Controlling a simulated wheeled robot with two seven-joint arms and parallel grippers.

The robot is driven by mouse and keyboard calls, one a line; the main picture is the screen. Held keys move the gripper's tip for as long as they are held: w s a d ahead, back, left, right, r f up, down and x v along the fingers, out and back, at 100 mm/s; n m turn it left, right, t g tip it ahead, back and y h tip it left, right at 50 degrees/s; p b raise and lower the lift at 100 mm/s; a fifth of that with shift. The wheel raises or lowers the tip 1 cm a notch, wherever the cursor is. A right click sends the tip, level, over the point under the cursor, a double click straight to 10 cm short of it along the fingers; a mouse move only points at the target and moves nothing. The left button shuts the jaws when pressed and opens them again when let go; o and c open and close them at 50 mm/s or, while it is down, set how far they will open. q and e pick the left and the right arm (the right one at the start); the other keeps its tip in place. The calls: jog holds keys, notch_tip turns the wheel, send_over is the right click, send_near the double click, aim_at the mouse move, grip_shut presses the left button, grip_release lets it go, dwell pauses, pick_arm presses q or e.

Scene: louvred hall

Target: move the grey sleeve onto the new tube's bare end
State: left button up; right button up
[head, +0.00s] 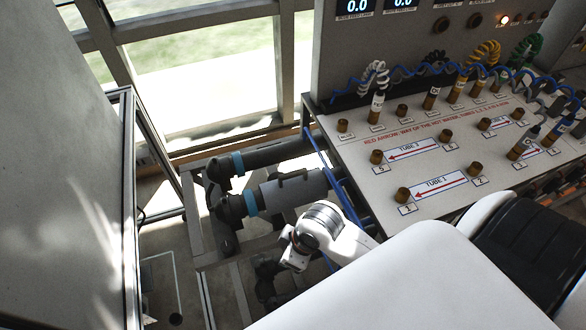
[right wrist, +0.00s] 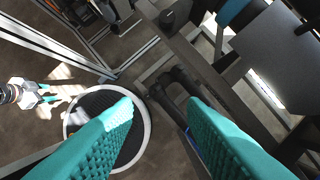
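In the head view a light grey sleeve (head: 292,190) with a handle on top lies around the lower of two dark horizontal tubes, under the panel's left edge. A blue band (head: 250,202) marks that tube left of the sleeve. In the right wrist view a broad grey surface (right wrist: 268,52), seemingly the sleeve, is at the upper right. My right gripper (right wrist: 162,106) has its teal fingers wide apart with nothing between them; its fingers are not seen in the head view. My left gripper (right wrist: 46,94) shows small in the right wrist view, its teal fingers apart and empty.
The upper dark tube (head: 275,153) with its own blue band runs behind the sleeved one. A sloping panel (head: 370,190) with brass plugs and tube labels overhangs at the right. A metal frame (head: 132,190) and grey board stand at the left.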

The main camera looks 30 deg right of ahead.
jog(key=w+f+n+g, duration=0.1)
jog(key=w+n, duration=0.3)
jog(key=w, duration=0.1)
jog(key=n+g+y, duration=0.1)
jog(key=n, duration=0.3)
send_near(294, 172)
jog(key=shift+w+f, duration=0.1)
jog(key=shift+f, duration=0.25)
jog(key=shift+a+f+b, duration=0.25)
jog(key=shift+f+b, duration=0.45)
jog(key=shift+b, duration=0.05)
jog(key=b+x, duration=0.5)
jog(key=x, duration=0.2)
jog(key=shift+a+f, duration=0.1)
jog(key=shift+f, duration=0.1)
jog(key=shift+w+a+f, duration=0.1)
jog(key=shift+a+f, duration=0.05)
jog(key=shift+f, duration=0.3)
